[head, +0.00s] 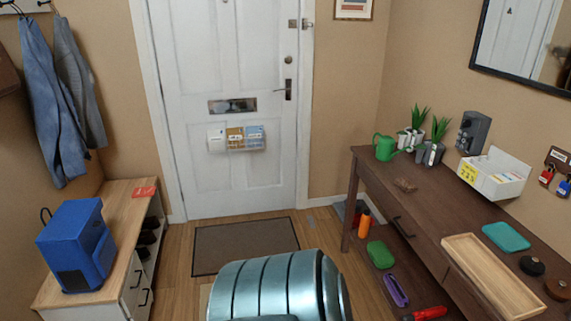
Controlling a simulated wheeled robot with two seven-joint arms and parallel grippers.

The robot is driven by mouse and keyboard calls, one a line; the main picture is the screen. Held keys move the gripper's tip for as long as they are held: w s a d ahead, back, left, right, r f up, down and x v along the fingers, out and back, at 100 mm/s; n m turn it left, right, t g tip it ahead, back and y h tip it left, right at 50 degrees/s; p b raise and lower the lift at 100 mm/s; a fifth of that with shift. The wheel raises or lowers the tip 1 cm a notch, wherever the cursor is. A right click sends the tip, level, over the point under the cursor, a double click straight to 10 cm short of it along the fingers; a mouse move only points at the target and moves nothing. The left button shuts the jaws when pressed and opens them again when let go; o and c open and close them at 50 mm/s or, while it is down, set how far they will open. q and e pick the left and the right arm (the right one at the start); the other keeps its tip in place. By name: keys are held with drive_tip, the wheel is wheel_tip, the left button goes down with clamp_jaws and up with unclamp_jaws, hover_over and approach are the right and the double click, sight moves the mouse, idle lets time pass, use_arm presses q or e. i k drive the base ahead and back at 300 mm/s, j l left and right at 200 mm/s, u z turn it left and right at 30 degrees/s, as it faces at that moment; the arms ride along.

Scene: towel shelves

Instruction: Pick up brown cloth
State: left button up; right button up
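A small brown item (405,185), which may be the brown cloth, lies flat on the dark wooden table (372,168), near its far left end. It is too small to tell for sure whether it is cloth. Neither of my grippers shows in the head view. A rounded, teal metallic part of my own body fills the bottom middle and hides part of the floor.
A green watering can (385,148), potted plants (411,135), a white box (494,174) and a wooden tray (492,275) stand on the table. A doormat (245,244) lies before the white door (235,65).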

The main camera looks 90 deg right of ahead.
sight(403, 183)
drive_tip(key=z, duration=3.6)
